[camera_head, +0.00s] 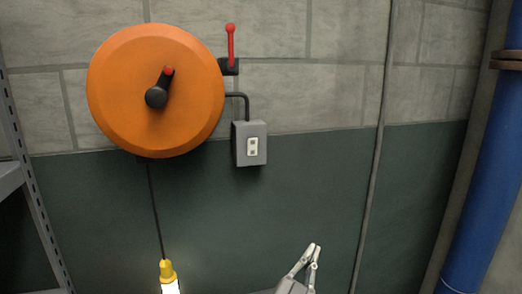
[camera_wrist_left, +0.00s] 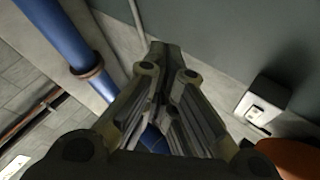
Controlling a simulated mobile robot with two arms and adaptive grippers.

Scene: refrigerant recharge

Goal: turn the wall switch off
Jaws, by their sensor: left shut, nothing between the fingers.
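The wall switch (camera_head: 251,146) is a white rocker on a grey box fixed to the wall, right of an orange reel. It also shows in the left wrist view (camera_wrist_left: 256,112), at the right. My left gripper (camera_head: 315,247) is at the bottom of the head view, below and to the right of the switch and apart from it. Its fingers are shut and empty, and they also show in the left wrist view (camera_wrist_left: 168,52). My right gripper is in neither view.
The orange reel (camera_head: 150,100) with a black crank hangs left of the switch. A red-handled lever (camera_head: 231,45) is above the switch. A lit lamp (camera_head: 169,278) hangs below the reel. A thin conduit (camera_head: 375,150) and a blue pipe (camera_head: 485,150) run down the right. The wall between switch and gripper is clear.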

